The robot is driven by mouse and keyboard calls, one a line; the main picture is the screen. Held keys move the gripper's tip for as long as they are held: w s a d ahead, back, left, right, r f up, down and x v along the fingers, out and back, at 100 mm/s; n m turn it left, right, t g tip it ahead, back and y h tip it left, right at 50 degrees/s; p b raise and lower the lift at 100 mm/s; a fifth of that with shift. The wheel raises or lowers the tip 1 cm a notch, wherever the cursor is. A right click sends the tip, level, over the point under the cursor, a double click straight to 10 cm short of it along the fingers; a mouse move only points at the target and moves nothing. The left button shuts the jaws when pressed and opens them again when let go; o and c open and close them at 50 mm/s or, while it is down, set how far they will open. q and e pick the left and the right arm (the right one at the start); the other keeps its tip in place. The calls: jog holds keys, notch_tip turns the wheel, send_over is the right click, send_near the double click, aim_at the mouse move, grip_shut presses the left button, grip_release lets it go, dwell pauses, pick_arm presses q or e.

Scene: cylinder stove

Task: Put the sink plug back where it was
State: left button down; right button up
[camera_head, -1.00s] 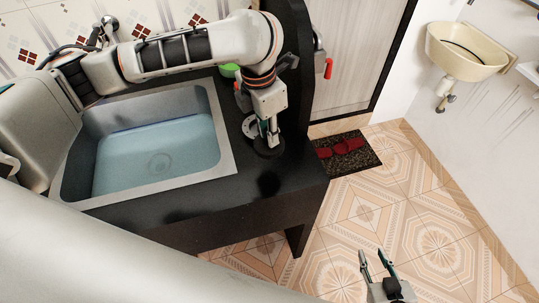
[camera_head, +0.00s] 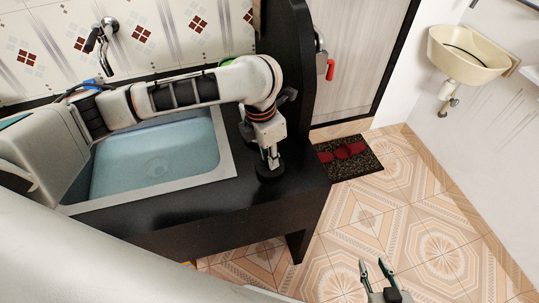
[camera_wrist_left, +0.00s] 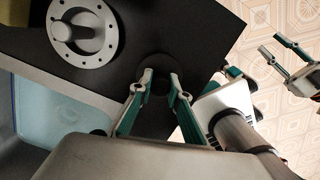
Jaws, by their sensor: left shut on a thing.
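The sink plug (camera_head: 270,174) is a dark round disc at the right part of the black counter, right of the sink. In the wrist view the plug (camera_wrist_left: 160,68) is dark against the dark counter, between the fingertips. My left gripper (camera_head: 271,160) points down and is shut on its top. I cannot tell whether the disc touches the counter. The sink (camera_head: 226,150) is a grey metal basin with a bluish inside, and its drain (camera_head: 157,168) shows faintly. My right gripper (camera_head: 376,263) is open and empty above the floor at the lower right.
A grey round metal piece with a ring of holes (camera_wrist_left: 84,32) lies on the counter beside the left gripper in the wrist view. A tap (camera_head: 100,38) is on the tiled wall. A dark upright panel (camera_head: 293,60) stands behind the gripper. The counter's front right is clear.

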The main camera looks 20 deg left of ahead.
aim_at(265, 168)
pick_arm(q)
jog(key=c, duration=1.9)
grip_release()
jog(key=shift+f, duration=0.1)
notch_tip(265, 168, up, 12)
jog(key=s+a+p, duration=0.1)
jog(key=p, duration=0.1)
jog(key=shift+p, duration=0.3)
jog(key=shift+s, duration=0.15)
